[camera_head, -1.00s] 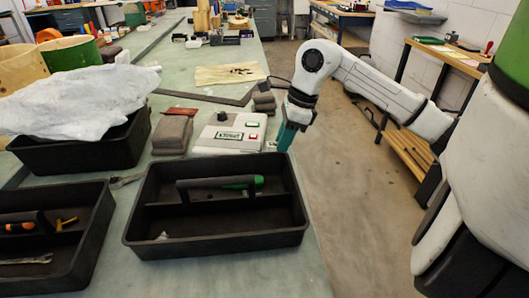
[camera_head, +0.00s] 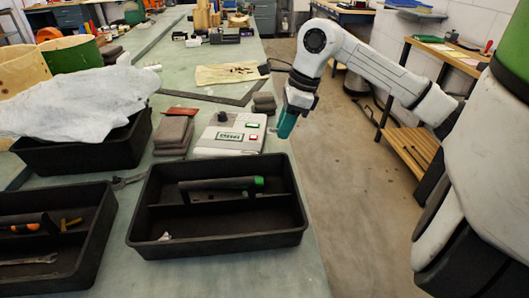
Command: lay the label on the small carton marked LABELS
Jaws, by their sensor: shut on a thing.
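My gripper (camera_head: 286,124) hangs from my arm over the bench's right edge, right of the grey-white device and above the far right corner of the black tray. Its lower end shows teal and points down. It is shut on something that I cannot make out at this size. I cannot pick out the label as a separate thing. I cannot find a small carton on which LABELS can be read.
A boxy device (camera_head: 213,149) with a dark display and coloured buttons stands left of my gripper, by stacked brown blocks (camera_head: 174,134). A divided black tray (camera_head: 205,247) holds a green-ended tool. Left are another tray (camera_head: 88,258) and a cloth-topped bin (camera_head: 82,154).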

